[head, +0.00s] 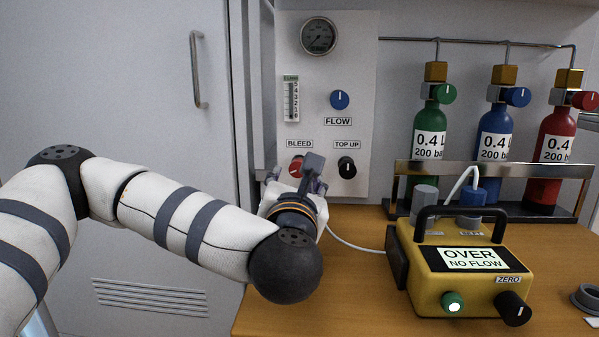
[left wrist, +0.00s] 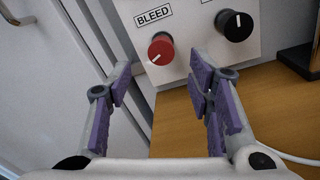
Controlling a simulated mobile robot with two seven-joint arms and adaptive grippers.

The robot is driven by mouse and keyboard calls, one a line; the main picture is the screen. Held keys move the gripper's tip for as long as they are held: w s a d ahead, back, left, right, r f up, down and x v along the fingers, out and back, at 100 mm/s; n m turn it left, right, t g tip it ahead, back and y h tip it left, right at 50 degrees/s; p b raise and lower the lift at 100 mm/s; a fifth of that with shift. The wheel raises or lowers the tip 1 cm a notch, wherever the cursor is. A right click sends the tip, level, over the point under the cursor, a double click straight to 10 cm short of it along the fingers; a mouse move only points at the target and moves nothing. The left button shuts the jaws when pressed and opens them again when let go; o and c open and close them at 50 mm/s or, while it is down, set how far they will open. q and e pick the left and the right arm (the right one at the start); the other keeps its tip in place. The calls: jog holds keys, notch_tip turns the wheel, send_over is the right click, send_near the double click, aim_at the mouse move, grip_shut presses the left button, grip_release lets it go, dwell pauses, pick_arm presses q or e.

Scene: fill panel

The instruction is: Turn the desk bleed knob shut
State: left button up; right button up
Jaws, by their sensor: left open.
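The red bleed knob (head: 296,167) is on the lower left of the white panel (head: 352,60), under the BLEED label. In the left wrist view the bleed knob (left wrist: 161,49) shows in full, its white mark pointing down and to the left. My left gripper (head: 313,165) is in front of the panel's lower part and partly overlaps the knob in the head view. In the left wrist view my left gripper (left wrist: 165,80) is open and empty, its purple-padded fingers apart, with the knob ahead between and beyond their tips. My right gripper is not in view.
The black TOP UP knob (head: 347,167) is just right of the bleed knob, with the blue FLOW knob (head: 340,99) above. A yellow meter (head: 425,277) reading "OVER NO FLOW" stands on the wooden desk (head: 350,300). Gas cylinders stand in a rack (head: 400,168) behind.

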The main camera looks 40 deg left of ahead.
aim_at(298, 169)
pick_arm(q)
jog(key=x, duration=0.8)
jog(key=shift+w, duration=0.25)
grip_shut()
